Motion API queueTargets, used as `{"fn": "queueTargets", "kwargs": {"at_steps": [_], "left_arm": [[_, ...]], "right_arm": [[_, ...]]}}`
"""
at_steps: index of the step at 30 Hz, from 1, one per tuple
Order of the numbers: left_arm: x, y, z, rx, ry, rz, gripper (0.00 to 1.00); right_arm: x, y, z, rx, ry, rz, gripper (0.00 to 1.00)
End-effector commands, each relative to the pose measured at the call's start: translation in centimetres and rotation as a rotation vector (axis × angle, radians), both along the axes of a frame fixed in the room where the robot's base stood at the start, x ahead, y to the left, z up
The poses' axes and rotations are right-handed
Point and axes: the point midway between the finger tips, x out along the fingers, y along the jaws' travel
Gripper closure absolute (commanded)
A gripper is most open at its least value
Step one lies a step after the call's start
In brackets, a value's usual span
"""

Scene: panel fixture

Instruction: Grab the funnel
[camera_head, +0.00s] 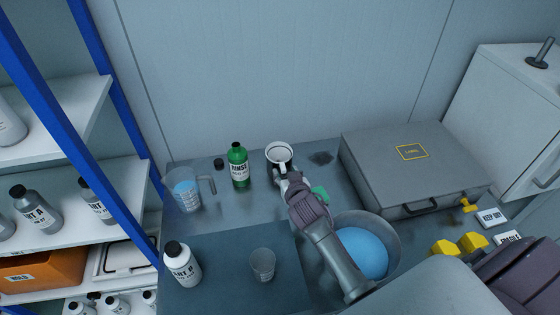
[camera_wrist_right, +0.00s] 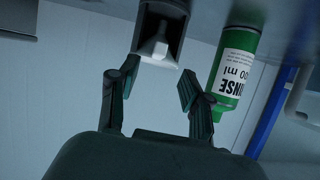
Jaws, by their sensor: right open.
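The funnel (camera_head: 279,152) shows as a white round rim at the back middle of the bench, near the wall. In the right wrist view, a pale tapered piece that looks like the funnel (camera_wrist_right: 155,48) sits just beyond the fingertips, partly inside a grey surround. My right gripper (camera_head: 283,171) reaches up to the near side of the funnel and partly hides it. In the right wrist view its two fingers (camera_wrist_right: 158,78) are apart, with nothing held between them. Contact with the funnel cannot be made out. My left gripper is out of view.
A green rinse bottle (camera_head: 239,167) stands close left of the funnel, also in the wrist view (camera_wrist_right: 235,75).

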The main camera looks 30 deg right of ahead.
Motion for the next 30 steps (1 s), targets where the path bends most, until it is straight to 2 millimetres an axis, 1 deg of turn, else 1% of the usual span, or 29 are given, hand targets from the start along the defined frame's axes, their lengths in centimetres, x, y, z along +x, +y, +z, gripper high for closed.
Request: {"fn": "queueTargets", "kwargs": {"at_steps": [5,7,9,13,16,24,25,30], "left_arm": [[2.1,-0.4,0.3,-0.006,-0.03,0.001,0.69],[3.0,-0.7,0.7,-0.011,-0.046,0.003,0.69],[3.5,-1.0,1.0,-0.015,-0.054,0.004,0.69],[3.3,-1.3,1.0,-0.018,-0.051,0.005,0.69],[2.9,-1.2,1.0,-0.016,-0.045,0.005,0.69],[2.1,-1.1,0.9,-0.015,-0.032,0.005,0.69],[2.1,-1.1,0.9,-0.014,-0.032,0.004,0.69],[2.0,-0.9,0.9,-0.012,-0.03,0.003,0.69]], "right_arm": [[0.9,-0.3,-0.4,-0.001,0.001,0.0,0.51],[1.6,-0.5,-0.8,-0.001,0.001,0.0,0.51],[2.4,-0.9,-1.4,-0.002,0.002,0.0,0.51],[3.8,-1.2,-2.3,-0.001,0.001,0.0,0.51],[4.5,-1.4,-2.6,0.0,0.0,0.0,0.51],[4.8,-1.5,-2.8,0.0,0.0,0.001,0.51],[4.8,-1.5,-2.8,0.0,0.0,0.001,0.53],[4.8,-1.5,-2.8,0.0,0.0,0.001,0.81]]}}
